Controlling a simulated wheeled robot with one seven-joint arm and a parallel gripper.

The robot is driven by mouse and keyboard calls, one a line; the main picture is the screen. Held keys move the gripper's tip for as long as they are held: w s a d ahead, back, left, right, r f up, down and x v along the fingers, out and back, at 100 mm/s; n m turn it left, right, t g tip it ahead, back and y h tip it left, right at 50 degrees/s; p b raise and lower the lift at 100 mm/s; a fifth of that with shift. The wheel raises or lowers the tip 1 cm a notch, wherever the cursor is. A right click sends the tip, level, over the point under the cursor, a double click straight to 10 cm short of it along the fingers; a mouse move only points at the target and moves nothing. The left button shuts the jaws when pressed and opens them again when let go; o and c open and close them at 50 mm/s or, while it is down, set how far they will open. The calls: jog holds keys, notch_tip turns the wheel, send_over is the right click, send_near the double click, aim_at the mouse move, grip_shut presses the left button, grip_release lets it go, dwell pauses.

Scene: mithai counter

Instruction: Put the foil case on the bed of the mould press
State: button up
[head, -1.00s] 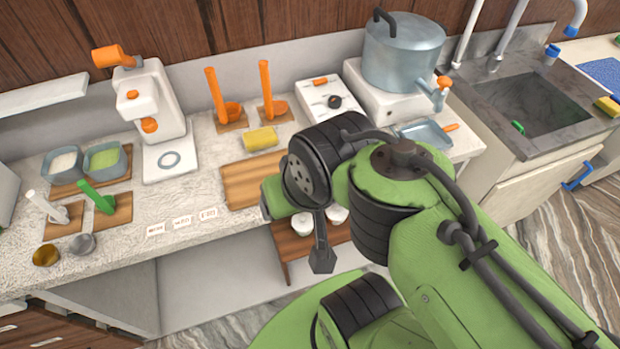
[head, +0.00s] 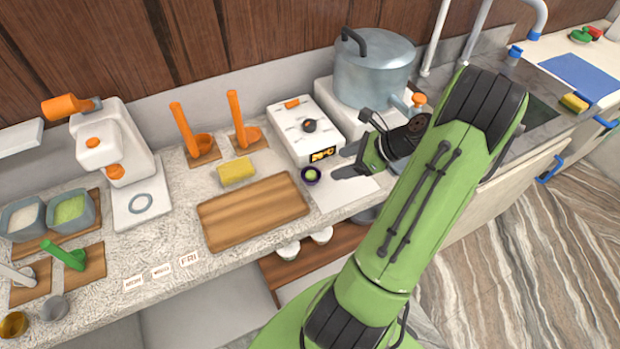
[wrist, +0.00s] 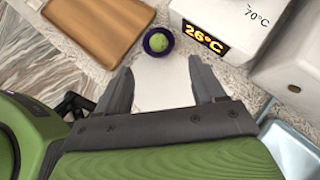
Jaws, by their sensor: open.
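A small dark purple cup, which looks like the foil case (head: 311,175), holds a green ball. It sits at the edge of a white sheet (head: 338,196) in front of a white box. It also shows in the wrist view (wrist: 146,45), just beyond my fingertips. My gripper (head: 339,162) is open and empty, its two fingers pointing toward the case; the case is ahead of the gap, not between the fingers. The white mould press (head: 100,150) with an orange handle stands at the left. Its bed (head: 141,203), marked with a grey ring, is bare.
The white box (head: 304,130) with a 26°C display stands behind the case. A steel pot (head: 372,70) stands behind my gripper.

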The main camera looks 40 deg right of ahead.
aim_at(304, 177)
jog(key=b+x, duration=0.2)
jog(key=x, duration=0.8)
jog(key=shift+w+a+f, duration=0.1)
jog(key=shift+a+f, duration=0.1)
jog(key=shift+r, duration=0.1)
jog(key=shift+c, duration=0.3)
jog(key=c, duration=0.8)
notch_tip(304, 177, up, 10)
jog(key=p, duration=0.2)
jog(key=shift+p, duration=0.35)
